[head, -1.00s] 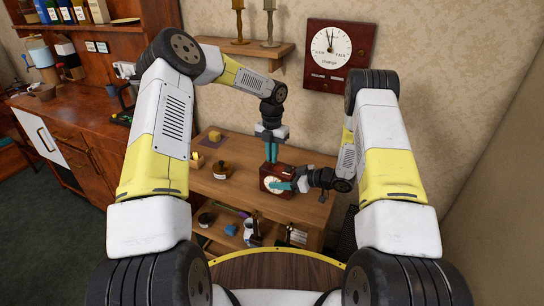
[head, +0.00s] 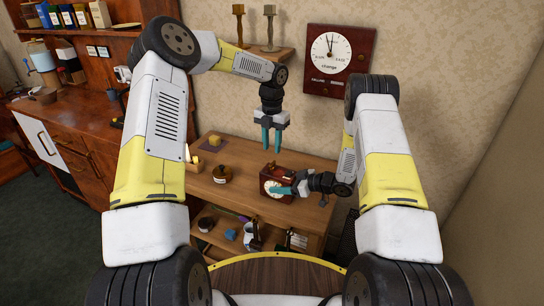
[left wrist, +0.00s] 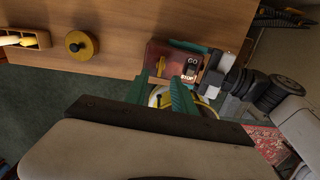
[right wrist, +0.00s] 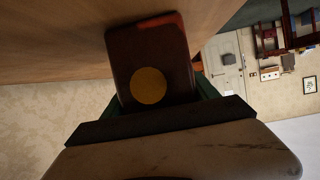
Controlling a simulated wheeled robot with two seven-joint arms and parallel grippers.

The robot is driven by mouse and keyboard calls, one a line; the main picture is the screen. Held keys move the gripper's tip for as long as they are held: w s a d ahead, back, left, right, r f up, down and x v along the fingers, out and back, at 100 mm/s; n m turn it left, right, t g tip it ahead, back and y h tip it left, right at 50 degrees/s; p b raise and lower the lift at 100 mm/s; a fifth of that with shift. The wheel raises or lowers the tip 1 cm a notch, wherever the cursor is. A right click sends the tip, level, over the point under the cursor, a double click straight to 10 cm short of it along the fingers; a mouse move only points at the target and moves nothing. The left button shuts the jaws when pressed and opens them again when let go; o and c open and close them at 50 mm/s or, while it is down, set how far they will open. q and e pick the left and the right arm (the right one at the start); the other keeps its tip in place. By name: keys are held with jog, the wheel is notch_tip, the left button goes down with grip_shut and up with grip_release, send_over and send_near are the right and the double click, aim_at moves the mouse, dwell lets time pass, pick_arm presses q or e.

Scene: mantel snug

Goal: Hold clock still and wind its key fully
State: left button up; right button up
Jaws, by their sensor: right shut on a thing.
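The clock (head: 270,179) is a small red-brown box with a pale round dial, upright on the wooden bench. My right gripper (head: 283,190) is shut on the clock from the right, one teal finger across its front. The right wrist view shows a dark brown box face (right wrist: 125,60) with a yellow disc (right wrist: 149,86) between the fingers. My left gripper (head: 271,142) is open and empty above the clock, clear of it. The left wrist view shows the clock's reddish top (left wrist: 163,53) beyond the open fingers, with a GO/STOP label (left wrist: 190,70).
A yellow block (head: 215,141) lies on a dark mat farther back. A lower shelf holds a blue block (head: 230,234) and a mug. A wall shelf (head: 250,59) with candlesticks and a wall dial (head: 331,46) are behind.

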pick_arm(q)
notch_tip(320, 180, up, 5)
jog(key=shift+r, duration=0.1)
dwell(0.4)
pick_arm(e)
jog(key=o, duration=2)
